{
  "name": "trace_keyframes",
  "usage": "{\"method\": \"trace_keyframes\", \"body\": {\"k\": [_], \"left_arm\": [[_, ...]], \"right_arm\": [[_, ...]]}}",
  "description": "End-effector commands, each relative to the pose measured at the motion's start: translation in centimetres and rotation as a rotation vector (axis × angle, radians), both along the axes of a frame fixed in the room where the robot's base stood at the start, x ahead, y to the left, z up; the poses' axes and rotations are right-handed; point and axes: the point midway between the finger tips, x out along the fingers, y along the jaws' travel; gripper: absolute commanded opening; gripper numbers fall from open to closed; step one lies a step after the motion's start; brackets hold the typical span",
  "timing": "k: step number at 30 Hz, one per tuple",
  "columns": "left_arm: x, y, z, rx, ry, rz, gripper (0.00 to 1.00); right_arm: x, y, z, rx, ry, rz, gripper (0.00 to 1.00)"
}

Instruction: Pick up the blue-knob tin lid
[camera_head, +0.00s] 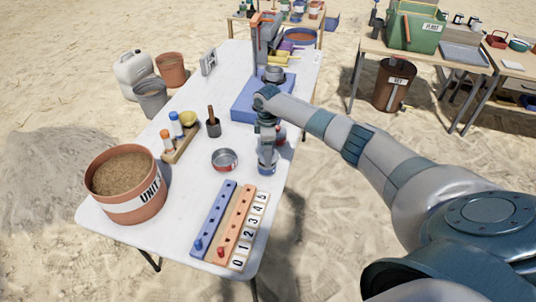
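My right arm reaches in from the right, and its gripper (267,160) points down at the white table, right of the open tin. A small round piece with blue on it (266,170) shows right at the fingertips; it may be the blue-knob lid, but the gripper covers most of it. I cannot tell whether the fingers are closed on it. An open tin (224,159) with a reddish rim stands just left of the gripper. A small reddish thing (281,133) is partly hidden behind the gripper. My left gripper is not in view.
A soil-filled UNIT pot (130,186) stands at the left. Blue (214,220) and orange (236,222) peg boards and a number strip (249,231) lie in front. A bottle rack (180,143), mortar (213,124) and blue-based apparatus (243,104) stand farther back.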

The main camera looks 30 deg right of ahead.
Motion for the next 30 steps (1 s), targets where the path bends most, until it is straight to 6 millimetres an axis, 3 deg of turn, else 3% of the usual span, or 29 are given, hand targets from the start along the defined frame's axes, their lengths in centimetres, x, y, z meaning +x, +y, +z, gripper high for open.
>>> {"method": "trace_keyframes", "body": {"k": [6, 21, 30], "left_arm": [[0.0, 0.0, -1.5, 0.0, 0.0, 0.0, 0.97], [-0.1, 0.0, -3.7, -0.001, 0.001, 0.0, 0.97], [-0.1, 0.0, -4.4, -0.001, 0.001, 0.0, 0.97]], "right_arm": [[-0.1, -0.2, 2.9, 0.0, -0.004, 0.0, 0.33], [-7.2, -4.7, 7.6, -0.002, -0.001, -0.001, 0.33], [-9.6, -6.2, 9.6, 0.0, 0.0, -0.001, 0.33]]}}
